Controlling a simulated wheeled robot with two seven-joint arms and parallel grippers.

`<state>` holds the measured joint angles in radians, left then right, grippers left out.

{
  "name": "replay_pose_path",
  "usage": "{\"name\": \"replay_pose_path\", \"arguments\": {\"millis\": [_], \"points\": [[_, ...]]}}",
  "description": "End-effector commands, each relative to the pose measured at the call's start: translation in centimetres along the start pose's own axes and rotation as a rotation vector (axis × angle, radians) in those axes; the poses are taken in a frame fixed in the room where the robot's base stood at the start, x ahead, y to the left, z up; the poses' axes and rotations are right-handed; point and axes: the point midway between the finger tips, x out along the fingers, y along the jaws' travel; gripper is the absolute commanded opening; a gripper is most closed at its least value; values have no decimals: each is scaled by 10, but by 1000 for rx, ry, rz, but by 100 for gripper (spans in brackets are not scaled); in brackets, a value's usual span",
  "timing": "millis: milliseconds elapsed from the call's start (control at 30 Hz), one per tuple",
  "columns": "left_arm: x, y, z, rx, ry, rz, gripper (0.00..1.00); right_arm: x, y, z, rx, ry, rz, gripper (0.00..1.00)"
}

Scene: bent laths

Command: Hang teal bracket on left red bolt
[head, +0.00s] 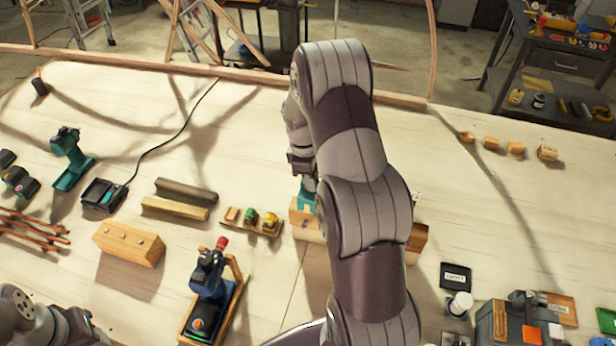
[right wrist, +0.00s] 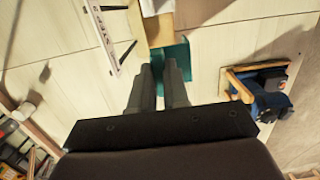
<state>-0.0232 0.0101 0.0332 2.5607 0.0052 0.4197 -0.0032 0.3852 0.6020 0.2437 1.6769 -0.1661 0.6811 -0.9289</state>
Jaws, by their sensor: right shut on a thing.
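The teal bracket (head: 306,197) shows in the head view beside a pale wooden block (head: 303,219), partly hidden by my right arm. My right gripper (head: 302,170) is above the block. In the right wrist view the teal bracket (right wrist: 183,55) lies at the fingertips of my right gripper (right wrist: 160,70), which is shut on it. A wooden piece (right wrist: 158,27) is just beyond the bracket there. I cannot make out the left red bolt in either view; my right arm hides much of the block. My left arm shows at the lower left of the head view, without its fingers.
A blue tool (head: 208,275) stands in a wooden frame left of my right arm. A small rack (head: 252,222) with coloured pieces is left of the block.

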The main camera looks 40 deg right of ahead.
Motion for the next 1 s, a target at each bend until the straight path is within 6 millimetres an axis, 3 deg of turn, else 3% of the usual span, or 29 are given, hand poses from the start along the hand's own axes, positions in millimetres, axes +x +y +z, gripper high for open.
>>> {"name": "replay_pose_path", "arguments": {"millis": [33, 133, 1000], "points": [[10, 0, 1, 0, 0, 0, 43, 11, 0, -2, 0, 0, 0, 0], [15, 0, 2, 0, 0, 0, 43, 16, 0, -2, 0, 0, 0, 0], [7, 0, 1, 0, 0, 0, 43, 14, -1, 0, 1, 1, 1, 0]]}}
